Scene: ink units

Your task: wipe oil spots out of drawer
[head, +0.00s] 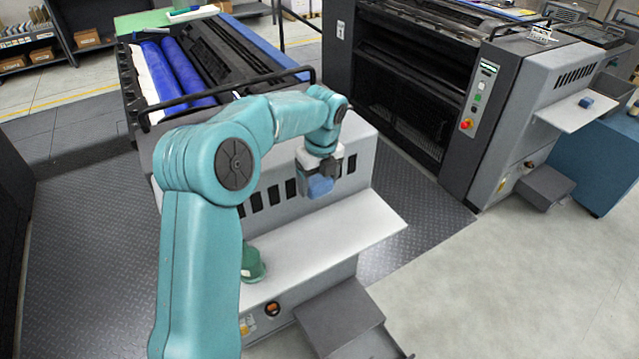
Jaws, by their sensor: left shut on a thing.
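My left gripper (318,178) is shut on a blue cloth-like thing (321,187). It holds it above the pale shelf (345,235) on the front of the near ink unit (270,190). The arm reaches in from the lower left and bends over the shelf. A green round container (253,264) stands on the left part of the shelf, partly hidden by my arm. I cannot make out a drawer or any oil spots. My right gripper is not in view.
A grey step (340,312) lies below the near shelf. Blue rollers (180,70) show behind. The floor at lower right is clear.

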